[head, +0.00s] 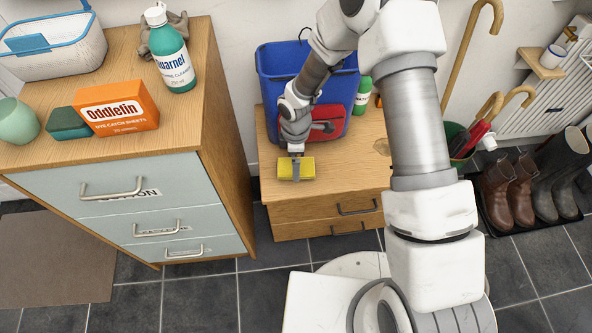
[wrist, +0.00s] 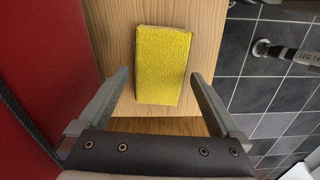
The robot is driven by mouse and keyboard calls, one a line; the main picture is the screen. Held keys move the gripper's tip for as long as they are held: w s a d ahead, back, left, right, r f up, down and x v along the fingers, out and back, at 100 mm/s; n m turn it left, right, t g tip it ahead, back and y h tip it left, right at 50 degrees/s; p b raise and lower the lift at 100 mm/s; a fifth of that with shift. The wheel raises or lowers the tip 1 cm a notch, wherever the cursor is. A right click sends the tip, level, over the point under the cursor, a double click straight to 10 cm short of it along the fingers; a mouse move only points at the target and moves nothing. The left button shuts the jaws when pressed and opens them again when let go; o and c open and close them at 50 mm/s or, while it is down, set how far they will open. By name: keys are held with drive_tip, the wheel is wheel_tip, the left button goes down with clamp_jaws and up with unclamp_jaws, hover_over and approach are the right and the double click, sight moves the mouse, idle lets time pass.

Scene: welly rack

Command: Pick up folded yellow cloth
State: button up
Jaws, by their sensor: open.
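The folded yellow cloth (head: 308,168) is a small flat rectangular block near the front left of the low wooden cabinet top. It also shows in the wrist view (wrist: 163,65), lying flat on the wood beyond the fingertips. My gripper (head: 296,168) is above the cloth in the head view, pointing down. In the wrist view my gripper (wrist: 159,75) is open and empty, with one finger to each side of the cloth's near part. How much height is left between fingertips and cloth I cannot tell.
A blue bin (head: 275,60) and a red object (head: 340,119) stand behind my gripper on the low cabinet (head: 340,180). A taller drawer cabinet (head: 130,180) stands at left, carrying an orange box (head: 122,107) and a green bottle (head: 172,60). Boots (head: 500,185) stand at right.

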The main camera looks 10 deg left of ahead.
drive_tip(key=shift+f, duration=0.75)
drive_tip(key=shift+c, duration=0.3)
drive_tip(key=shift+r, duration=0.1)
drive_tip(key=c, duration=1.1)
drive_tip(key=shift+o, duration=0.2)
drive_tip(key=shift+r+p, duration=1.2)
drive_tip(key=shift+r, duration=1.2)
drive_tip(key=s+d+r+p, duration=0.2)
drive_tip(key=s+d+r, duration=0.3)
drive_tip(key=s, duration=0.5)
drive_tip(key=shift+d+r+p, duration=0.3)
drive_tip(key=shift+d+r, duration=0.05)
drive_tip(key=shift+r, duration=0.25)
drive_tip(key=shift+s, duration=0.1)
